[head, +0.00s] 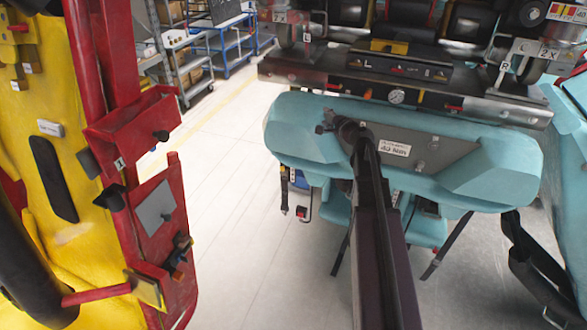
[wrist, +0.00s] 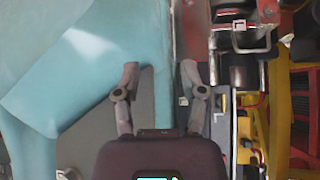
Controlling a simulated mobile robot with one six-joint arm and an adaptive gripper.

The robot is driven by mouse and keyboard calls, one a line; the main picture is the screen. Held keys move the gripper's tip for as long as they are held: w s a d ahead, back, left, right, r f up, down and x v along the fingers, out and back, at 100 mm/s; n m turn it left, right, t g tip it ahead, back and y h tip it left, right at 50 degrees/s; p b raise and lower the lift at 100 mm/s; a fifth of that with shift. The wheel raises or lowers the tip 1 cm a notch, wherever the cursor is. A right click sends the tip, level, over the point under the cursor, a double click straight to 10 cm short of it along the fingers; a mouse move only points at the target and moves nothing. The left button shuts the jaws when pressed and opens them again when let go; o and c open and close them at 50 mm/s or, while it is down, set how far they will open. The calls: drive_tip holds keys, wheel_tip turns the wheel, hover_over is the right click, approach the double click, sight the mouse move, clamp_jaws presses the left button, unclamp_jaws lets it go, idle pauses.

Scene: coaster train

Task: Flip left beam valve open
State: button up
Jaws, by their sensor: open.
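A dark metal beam (head: 400,88) runs across the top of the teal car, with a round gauge (head: 396,97) in its middle. A small red lever (head: 335,86) shows on the beam's left part, and a similar red lever (head: 453,108) on its right. I cannot tell for sure which part is the left beam valve, or its position. My gripper (head: 325,128) is in front of the teal panel, below the beam's left half.
The teal car body (head: 300,125) lies close behind my gripper, with straps hanging below. A red and yellow car (head: 130,130) stands at the left. Shelves (head: 185,60) stand at the back. The pale floor (head: 235,170) between the cars is clear.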

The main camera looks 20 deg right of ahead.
drive_tip(key=s+a+f+n+g+y+b, duration=0.1)
drive_tip(key=s+a+f+n+g+b, duration=0.1)
drive_tip(key=a+f, duration=0.4)
drive_tip(key=s+a+f+n+g+y+b, duration=0.1)
drive_tip(key=s+a+f+n+g+b, duration=0.2)
drive_tip(key=a, duration=0.5)
drive_tip(key=shift+s+f+n+g+y, duration=0.4)
drive_tip(key=shift+s+f+n, duration=0.6)
drive_tip(key=shift+f+n, duration=0.75)
drive_tip(key=shift+f+m, duration=0.15)
drive_tip(key=shift+m, duration=0.1)
drive_tip(key=s+a+f+n+g+h+b, duration=0.3)
drive_tip(key=s+f+n+g+b, duration=0.1)
drive_tip(key=s+f, duration=0.6)
drive_tip(key=s+a+f+n+g+h+b, duration=0.3)
drive_tip(key=s+f+g+b, duration=0.3)
drive_tip(key=s+f, duration=0.4)
drive_tip(key=shift+s+f+n+h+b, duration=0.3)
drive_tip(key=shift+s+n+b, duration=0.55)
drive_tip(key=shift+s, duration=0.4)
